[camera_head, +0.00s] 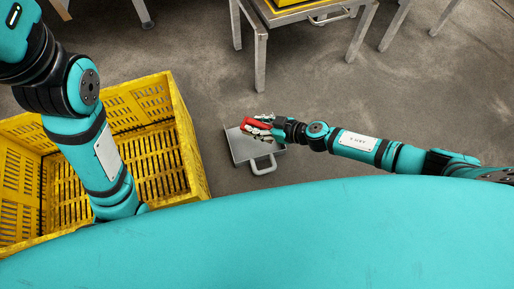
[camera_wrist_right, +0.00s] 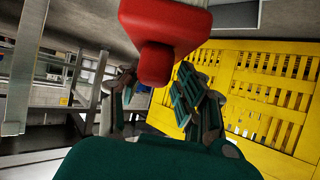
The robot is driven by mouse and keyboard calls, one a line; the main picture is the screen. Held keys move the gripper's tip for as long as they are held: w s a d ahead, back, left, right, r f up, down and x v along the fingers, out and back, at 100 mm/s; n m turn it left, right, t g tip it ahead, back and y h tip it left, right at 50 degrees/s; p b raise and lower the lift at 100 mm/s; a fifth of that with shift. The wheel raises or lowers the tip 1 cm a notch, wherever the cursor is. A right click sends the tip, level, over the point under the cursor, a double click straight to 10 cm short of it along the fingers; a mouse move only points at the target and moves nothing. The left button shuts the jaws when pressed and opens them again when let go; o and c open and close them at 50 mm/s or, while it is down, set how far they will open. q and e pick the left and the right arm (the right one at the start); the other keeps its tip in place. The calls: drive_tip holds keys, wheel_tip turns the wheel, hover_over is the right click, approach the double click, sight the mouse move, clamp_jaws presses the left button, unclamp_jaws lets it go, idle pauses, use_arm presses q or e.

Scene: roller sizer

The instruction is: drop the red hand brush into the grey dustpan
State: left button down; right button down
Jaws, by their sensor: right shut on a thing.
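The red hand brush (camera_head: 256,125) is in my right gripper (camera_head: 265,125), above the grey dustpan (camera_head: 247,147) in the head view. My right gripper is shut on the brush. In the right wrist view, the red brush (camera_wrist_right: 158,50) fills the top middle, close to the fingers (camera_wrist_right: 160,95). The dustpan lies on the floor with its handle towards me. The gripper and brush hide its far right part. I cannot tell how high the brush is above the pan. My left arm reaches down at the left, and its gripper is hidden behind my body.
A yellow slotted crate (camera_head: 178,128) stands on the floor left of the dustpan; it also shows in the right wrist view (camera_wrist_right: 262,80). A metal table (camera_head: 290,14) with a yellow crate on it stands at the back. Bare floor lies right of the dustpan.

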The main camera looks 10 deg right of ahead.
drive_tip(key=shift+f, duration=0.1)
drive_tip(key=c, duration=0.8)
unclamp_jaws()
drive_tip(key=v, duration=1.2)
